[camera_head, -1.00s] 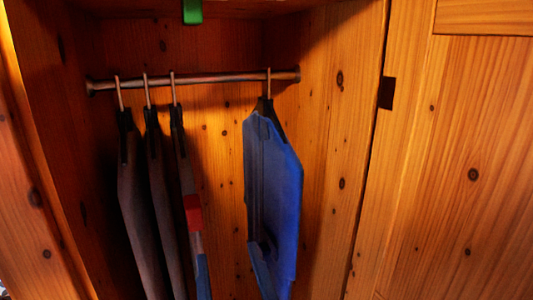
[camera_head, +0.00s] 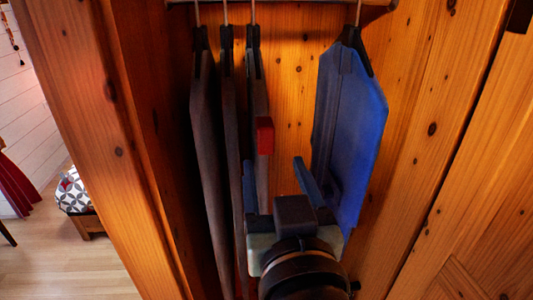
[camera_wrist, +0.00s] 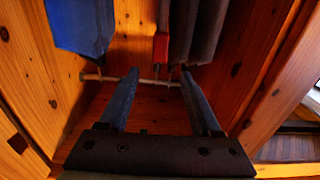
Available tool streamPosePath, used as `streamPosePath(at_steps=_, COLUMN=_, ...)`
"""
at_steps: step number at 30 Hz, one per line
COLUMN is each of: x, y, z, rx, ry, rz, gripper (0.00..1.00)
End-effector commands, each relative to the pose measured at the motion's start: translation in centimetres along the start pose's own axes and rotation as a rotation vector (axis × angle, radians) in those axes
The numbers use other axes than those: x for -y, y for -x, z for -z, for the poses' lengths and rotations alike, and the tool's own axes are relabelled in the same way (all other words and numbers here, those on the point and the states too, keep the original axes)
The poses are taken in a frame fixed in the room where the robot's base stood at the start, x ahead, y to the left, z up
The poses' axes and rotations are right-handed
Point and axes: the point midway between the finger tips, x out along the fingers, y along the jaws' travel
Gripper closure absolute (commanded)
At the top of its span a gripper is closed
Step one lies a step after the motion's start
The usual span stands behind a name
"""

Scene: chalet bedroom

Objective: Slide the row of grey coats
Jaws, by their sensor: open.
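Several thin grey coats hang close together on black hangers at the left of the wardrobe, the leftmost grey coat (camera_head: 207,150) nearest the side wall. The right one of the row (camera_head: 256,100) carries a red patch (camera_head: 265,136). In the wrist view, which looks upside down, the grey coats (camera_wrist: 205,30) are at upper right. My gripper (camera_head: 278,175) is open and empty, in front of the gap between the row and a blue coat (camera_head: 360,130). Its left finger overlaps the patched coat's lower part in the head view; I cannot tell whether they touch.
The blue coat hangs alone at the right, behind my right finger. The hanging rail (camera_head: 290,4) is at the top edge; it also shows in the wrist view (camera_wrist: 155,82). Wooden wardrobe walls (camera_head: 95,120) stand on both sides. Open floor (camera_head: 65,265) lies at the left.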

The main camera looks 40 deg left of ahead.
Motion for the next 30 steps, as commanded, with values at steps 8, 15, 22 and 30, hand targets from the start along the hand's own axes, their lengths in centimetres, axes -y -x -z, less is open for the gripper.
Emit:
streamPosePath(at_steps=8, x=0.1, y=-3.9, z=0.1, rx=0.004, ry=-0.001, rz=0.004, gripper=0.35)
streamPosePath(at_steps=15, x=0.1, y=-8.2, z=0.1, rx=0.003, ry=0.000, rz=0.003, gripper=0.35)
streamPosePath(at_steps=22, x=0.0, y=-10.0, z=0.1, rx=0.001, ry=0.000, rz=0.001, gripper=0.35)
streamPosePath(at_steps=30, x=0.0, y=-10.2, z=0.0, rx=0.001, ry=-0.001, rz=0.000, gripper=0.35)
